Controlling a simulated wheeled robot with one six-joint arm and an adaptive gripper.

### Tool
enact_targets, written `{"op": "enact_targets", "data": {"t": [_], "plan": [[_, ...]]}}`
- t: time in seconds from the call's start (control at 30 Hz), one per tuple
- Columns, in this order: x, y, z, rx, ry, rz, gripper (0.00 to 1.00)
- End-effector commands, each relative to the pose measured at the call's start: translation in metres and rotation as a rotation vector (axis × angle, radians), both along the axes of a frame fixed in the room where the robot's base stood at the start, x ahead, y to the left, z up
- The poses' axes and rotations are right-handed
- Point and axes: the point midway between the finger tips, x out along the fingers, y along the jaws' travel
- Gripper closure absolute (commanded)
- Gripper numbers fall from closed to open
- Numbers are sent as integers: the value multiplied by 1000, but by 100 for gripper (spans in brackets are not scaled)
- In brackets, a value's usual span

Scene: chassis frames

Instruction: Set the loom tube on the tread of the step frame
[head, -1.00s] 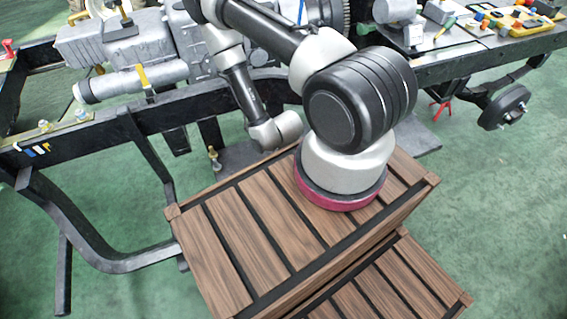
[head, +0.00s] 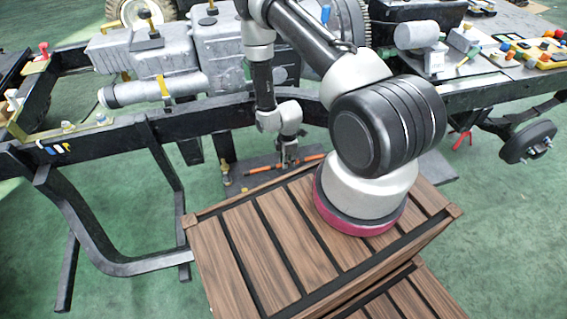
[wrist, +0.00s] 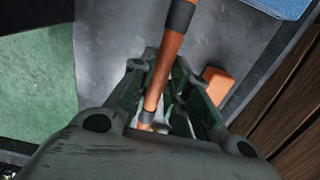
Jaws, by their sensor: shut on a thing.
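The loom tube (head: 262,169) is a thin orange tube with dark bands. It lies roughly level across my gripper (head: 288,160), low over a flat grey plate (head: 236,160) that appears to be the tread of the step frame. In the wrist view the tube (wrist: 166,66) runs between the two fingers of my gripper (wrist: 160,100), which is shut on it. The grey plate (wrist: 115,55) lies below. I cannot tell whether the tube touches it. The tube's far end is cut off in the wrist view.
A dark chassis rail (head: 100,140) with a grey gearbox (head: 190,62) runs behind the plate. A small brass fitting (head: 227,176) stands at the plate's left. An orange block (wrist: 217,84) shows beside my fingers. Green floor (head: 115,210) is open at left.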

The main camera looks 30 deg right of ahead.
Motion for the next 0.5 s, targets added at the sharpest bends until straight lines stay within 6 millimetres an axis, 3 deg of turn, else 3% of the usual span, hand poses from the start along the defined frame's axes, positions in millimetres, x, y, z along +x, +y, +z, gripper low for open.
{"op": "enact_targets", "data": {"t": [0.1,0.27,0.33,0.5], "plan": [[29,-6,0,0,-4,-1,100],[59,-12,0,0,-1,0,100],[54,-11,-15,0,4,1,100],[55,-11,-33,-1,1,1,100]]}}
